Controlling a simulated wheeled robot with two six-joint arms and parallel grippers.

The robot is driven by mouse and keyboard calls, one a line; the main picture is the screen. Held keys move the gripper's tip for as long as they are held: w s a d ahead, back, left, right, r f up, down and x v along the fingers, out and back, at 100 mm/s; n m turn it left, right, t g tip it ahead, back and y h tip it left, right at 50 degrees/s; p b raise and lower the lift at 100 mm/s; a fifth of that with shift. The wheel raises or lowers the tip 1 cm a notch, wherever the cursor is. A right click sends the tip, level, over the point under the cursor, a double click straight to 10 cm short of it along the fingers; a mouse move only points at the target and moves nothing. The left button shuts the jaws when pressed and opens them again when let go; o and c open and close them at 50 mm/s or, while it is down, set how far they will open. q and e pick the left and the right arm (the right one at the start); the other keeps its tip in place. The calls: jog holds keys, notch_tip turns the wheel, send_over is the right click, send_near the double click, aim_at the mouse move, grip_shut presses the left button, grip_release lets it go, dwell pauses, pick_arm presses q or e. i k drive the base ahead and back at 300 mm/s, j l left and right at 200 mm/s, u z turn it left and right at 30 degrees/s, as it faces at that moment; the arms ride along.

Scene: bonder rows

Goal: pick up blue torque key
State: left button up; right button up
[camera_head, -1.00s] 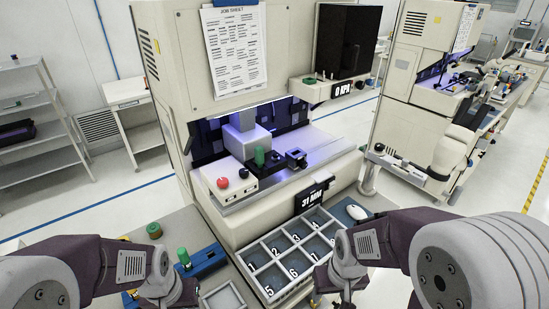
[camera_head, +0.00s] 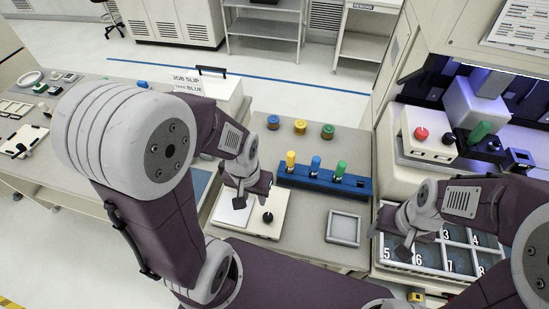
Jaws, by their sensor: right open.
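The blue torque key (camera_head: 315,165) stands upright in a blue rack (camera_head: 300,181), between a yellow key (camera_head: 291,160) and a green key (camera_head: 340,170). My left gripper (camera_head: 241,198) is left of the rack, apart from the keys, over a white box with a black knob. Whether its jaws are open is unclear at this angle. My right gripper (camera_head: 404,246) is open over the near left part of the numbered tray (camera_head: 377,262), to the right of the rack. No key is seen in either gripper.
Blue (camera_head: 273,122), yellow (camera_head: 300,127) and green (camera_head: 327,131) round pieces lie behind the rack. An empty square tray (camera_head: 343,229) lies in front of it. The bonder machine (camera_head: 395,165) stands right. A job slip box (camera_head: 215,92) stands behind left.

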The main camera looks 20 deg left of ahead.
aim_at(316, 161)
jog(key=l+u, duration=0.2)
jog(key=u, duration=0.25)
jog(key=k+l+u, duration=0.15)
jog(key=u, duration=0.35)
jog(key=k+l+u, duration=0.1)
jog(key=u, duration=0.35)
